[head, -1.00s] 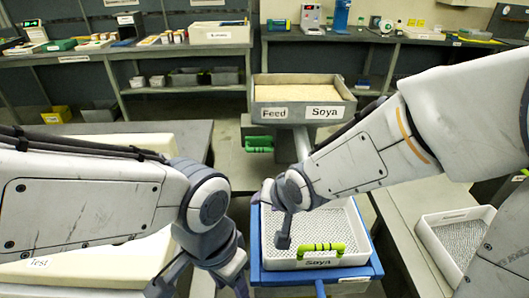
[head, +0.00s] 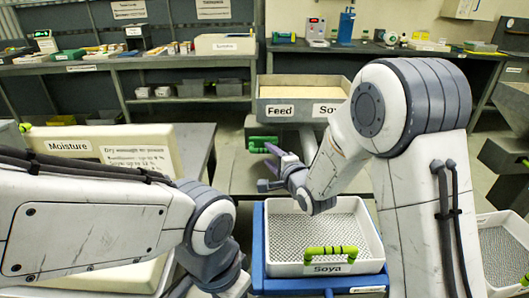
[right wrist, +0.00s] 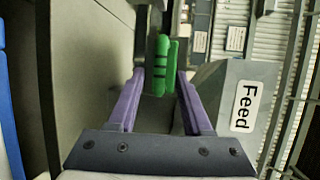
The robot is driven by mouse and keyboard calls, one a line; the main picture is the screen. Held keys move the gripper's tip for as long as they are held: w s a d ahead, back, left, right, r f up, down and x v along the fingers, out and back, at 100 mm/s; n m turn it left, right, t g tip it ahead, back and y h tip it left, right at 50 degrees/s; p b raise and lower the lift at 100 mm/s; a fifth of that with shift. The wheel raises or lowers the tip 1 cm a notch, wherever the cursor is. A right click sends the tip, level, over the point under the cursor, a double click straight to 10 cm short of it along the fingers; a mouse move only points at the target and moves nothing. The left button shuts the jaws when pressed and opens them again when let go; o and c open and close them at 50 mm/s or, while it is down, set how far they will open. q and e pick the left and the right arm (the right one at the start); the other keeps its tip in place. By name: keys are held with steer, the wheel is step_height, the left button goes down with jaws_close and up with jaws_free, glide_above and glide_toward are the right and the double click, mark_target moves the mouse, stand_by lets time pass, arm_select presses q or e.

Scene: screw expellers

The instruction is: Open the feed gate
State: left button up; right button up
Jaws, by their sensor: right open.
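The feed gate's green handle (head: 263,144) sits on the front of the machine, below the grey hopper (head: 300,110) labelled Feed and Soya. My right gripper (head: 269,152) is just in front of the handle in the head view. In the right wrist view its two purple fingers are spread open (right wrist: 160,84), with the green handle (right wrist: 160,62) lying between and beyond their tips. I cannot tell whether they touch it. My left gripper (head: 210,284) hangs at the bottom of the head view, with its tips cut off by the edge.
A white mesh tray (head: 283,235) labelled Soya, with a green handle, sits in a blue frame below my right arm. A cream Moisture board (head: 150,137) stands at left. Another mesh tray (head: 503,250) is at far right. Benches with small items line the back.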

mark_target(266, 152)
steer(key=shift+x, duration=2.1)
jaws_close()
